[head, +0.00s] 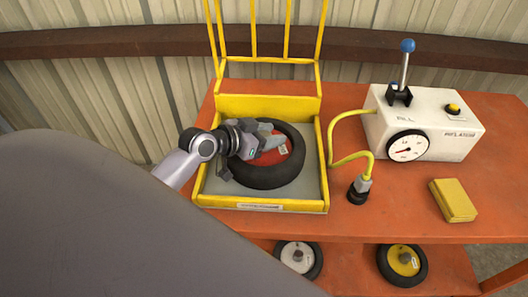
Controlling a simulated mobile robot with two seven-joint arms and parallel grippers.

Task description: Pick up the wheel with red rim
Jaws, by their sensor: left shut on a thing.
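The wheel with red rim (284,174) lies flat in the yellow-edged tray of the stand on the orange table. It has a black tyre and a small white label on its rim. My left gripper (262,143) reaches in from the left over the upper left part of the wheel and is shut on it. The gripper hides part of the rim and tyre, so the exact contact of the fingers is hard to see. My right gripper is not in view.
A white inflator (424,124) with a gauge, blue-knobbed lever and yellow hose (346,150) stands right of the tray. A yellow block (453,200) lies at the table's right. Wheels with white (297,257) and yellow (403,262) rims are below. Yellow bars rise behind the tray.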

